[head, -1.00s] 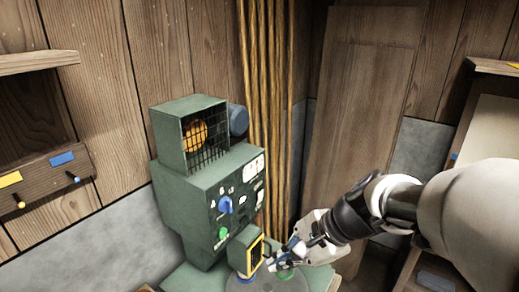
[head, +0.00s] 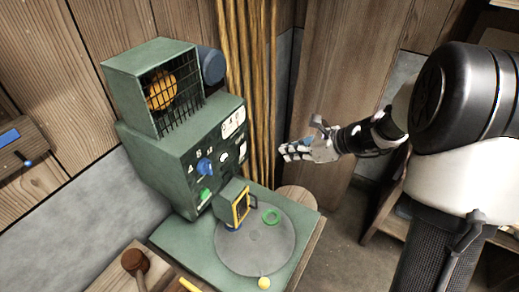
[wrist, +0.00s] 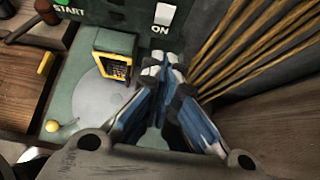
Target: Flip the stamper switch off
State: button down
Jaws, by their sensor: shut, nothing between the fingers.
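The stamper is a green machine (head: 175,150) with a caged orange part on top, at the left of the head view. Its front panel carries a blue knob (head: 204,166) and a green button (head: 205,195). In the wrist view a white switch (wrist: 165,14) sits on the panel, with the word ON beneath it.
Thin wooden poles (head: 247,90) stand behind the machine. A mallet (head: 134,263) lies at the lower left. Air between gripper and panel looks clear.

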aim_at(244, 151)
jog(key=b+x, duration=0.1)
jog(key=x, duration=0.3)
jog(key=a+r+x, duration=0.1)
jog(key=x, duration=0.3)
jog(key=w+r+b+x, duration=0.1)
jog(key=x, duration=0.4)
jog(key=shift+a+r+b, duration=0.15)
jog(key=shift+a+b, duration=0.05)
jog(key=shift+b, duration=0.1)
jog(key=shift+r, duration=0.1)
jog(key=shift+w+a+r+p, duration=0.15)
jog(key=shift+a+r+p, duration=0.1)
jog(key=shift+a+p, duration=0.15)
jog(key=shift+f, duration=0.1)
jog(key=shift+d, duration=0.1)
